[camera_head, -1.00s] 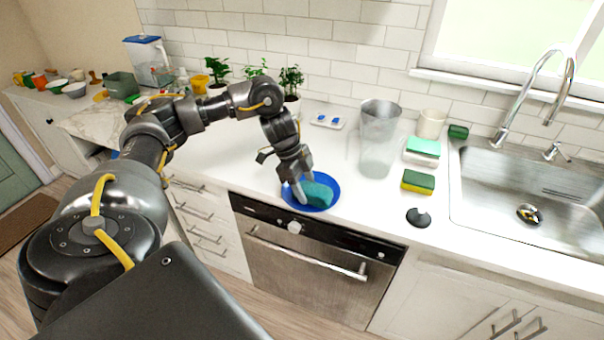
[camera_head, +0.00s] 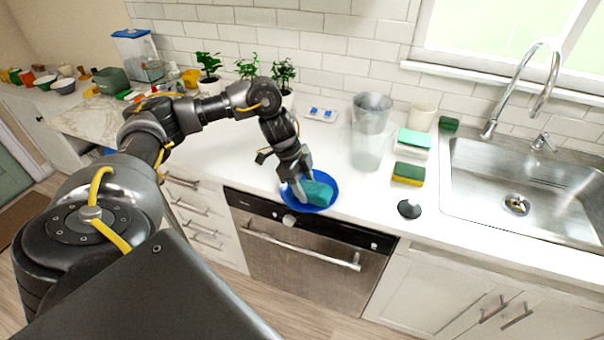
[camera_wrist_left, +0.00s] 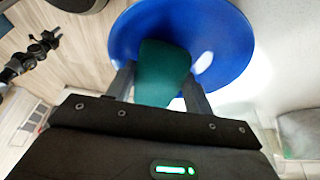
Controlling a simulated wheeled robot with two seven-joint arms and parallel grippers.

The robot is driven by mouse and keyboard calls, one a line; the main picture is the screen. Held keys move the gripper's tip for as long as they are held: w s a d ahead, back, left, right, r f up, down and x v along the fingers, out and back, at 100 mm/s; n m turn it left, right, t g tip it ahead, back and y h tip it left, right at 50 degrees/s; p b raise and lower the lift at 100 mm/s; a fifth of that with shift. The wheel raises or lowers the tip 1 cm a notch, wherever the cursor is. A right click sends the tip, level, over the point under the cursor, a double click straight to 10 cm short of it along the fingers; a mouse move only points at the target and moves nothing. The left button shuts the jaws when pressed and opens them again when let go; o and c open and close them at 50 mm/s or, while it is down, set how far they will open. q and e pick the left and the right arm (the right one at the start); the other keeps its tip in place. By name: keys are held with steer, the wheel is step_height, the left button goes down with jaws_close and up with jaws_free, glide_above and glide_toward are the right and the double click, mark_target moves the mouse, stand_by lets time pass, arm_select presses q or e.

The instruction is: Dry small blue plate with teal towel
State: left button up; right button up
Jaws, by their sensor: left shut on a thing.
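The small blue plate (camera_head: 328,203) lies on the white counter above the oven, near the front edge. The teal towel (camera_head: 318,192) is a folded lump over the plate. My left gripper (camera_head: 302,196) points down at the plate and is shut on the towel. In the left wrist view the towel (camera_wrist_left: 163,70) sits between the two fingers, with the blue plate (camera_wrist_left: 225,40) right behind it. Whether the towel presses on the plate is hard to tell. My right gripper is not in view.
A clear pitcher (camera_head: 369,135), a yellow-green sponge (camera_head: 409,173), a teal-and-white sponge (camera_head: 415,142) and a black stopper (camera_head: 409,209) stand to the right, before the sink (camera_head: 520,180). Potted plants (camera_head: 283,75) stand behind my arm. The counter left of the plate is clear.

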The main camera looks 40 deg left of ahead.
arm_select(q)
steer(key=shift+w+a, duration=0.1)
steer(key=shift+w, duration=0.5)
steer(key=shift+w, duration=0.15)
steer(key=shift+w+f, duration=0.15)
steer(key=shift+w, duration=0.05)
steer(key=shift+p, duration=0.3)
step_height(320, 180, up, 7)
steer(key=p, duration=0.7)
steer(key=shift+w, duration=0.1)
